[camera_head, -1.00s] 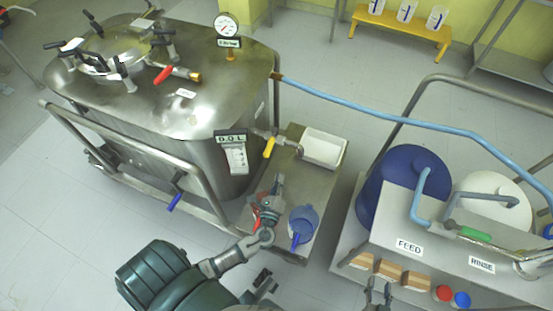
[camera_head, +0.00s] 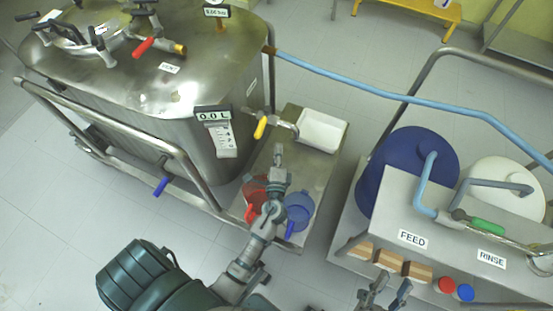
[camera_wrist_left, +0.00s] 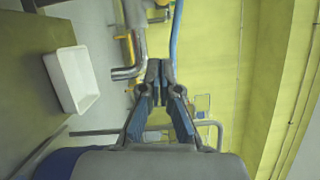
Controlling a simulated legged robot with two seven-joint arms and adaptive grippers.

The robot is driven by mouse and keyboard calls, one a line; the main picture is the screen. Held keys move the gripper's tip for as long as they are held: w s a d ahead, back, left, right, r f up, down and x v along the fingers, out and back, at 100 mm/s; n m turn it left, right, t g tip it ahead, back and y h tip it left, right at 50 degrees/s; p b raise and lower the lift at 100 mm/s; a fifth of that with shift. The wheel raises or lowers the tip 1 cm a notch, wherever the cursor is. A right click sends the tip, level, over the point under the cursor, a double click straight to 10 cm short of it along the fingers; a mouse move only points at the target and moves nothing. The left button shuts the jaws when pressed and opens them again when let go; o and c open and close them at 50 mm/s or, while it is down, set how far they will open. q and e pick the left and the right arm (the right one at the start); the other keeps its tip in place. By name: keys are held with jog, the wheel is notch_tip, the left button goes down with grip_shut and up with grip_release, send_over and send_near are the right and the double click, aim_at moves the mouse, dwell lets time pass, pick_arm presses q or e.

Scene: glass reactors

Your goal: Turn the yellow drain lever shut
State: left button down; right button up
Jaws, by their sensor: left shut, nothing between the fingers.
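The yellow drain lever (camera_head: 260,127) is on the drain pipe (camera_head: 285,125) at the steel tank's lower right side. In the head view it points down and slightly left, at an angle to the pipe. A yellow part on the pipe, likely the lever, shows in the left wrist view (camera_wrist_left: 130,46). My left gripper (camera_head: 279,155) is shut and empty, just below and right of the lever in the head view. Its closed fingers also show in the left wrist view (camera_wrist_left: 158,78), apart from the pipe. My right gripper (camera_head: 388,290) is open and empty at the bottom edge.
A white tray (camera_head: 322,131) stands under the spout on a steel shelf. A red jug (camera_head: 256,192) and a blue jug (camera_head: 298,210) stand below my left gripper, partly behind my arm. The tank's rail (camera_head: 120,135) runs to the left. The feed and rinse cart (camera_head: 440,235) is right.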

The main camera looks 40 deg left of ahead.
aim_at(261, 133)
pick_arm(q)
jog(key=w+a+p, duration=0.1)
jog(key=a, duration=0.5)
jog(key=shift+w+r, duration=0.3)
jog(key=shift+w, duration=0.1)
pick_arm(e)
jog(key=shift+w+a+f+n+g, duration=0.2)
jog(key=shift+w+f+n+g, duration=0.1)
jog(key=shift+w+f+g, duration=0.7)
jog(key=shift+r, duration=0.1)
pick_arm(q)
jog(key=shift+s+a+r+m+t+h+p, duration=0.25)
jog(key=shift+a+m+t+h+p, duration=0.1)
jog(key=shift+a+h+p, duration=0.15)
jog(key=shift+s+a+r+m+t+h+p, duration=0.1)
jog(key=shift+s+a+m+t+h+p, duration=0.15)
jog(key=shift+a+m+h+p, duration=0.2)
jog(key=shift+f, duration=0.15)
pick_arm(e)
jog(key=f+g, duration=0.1)
jog(key=w+f+g, duration=0.1)
jog(key=f+g, duration=0.2)
jog(key=shift+w+d, duration=0.15)
jog(key=shift+w, duration=0.25)
pick_arm(q)
jog(key=shift+a, duration=0.1)
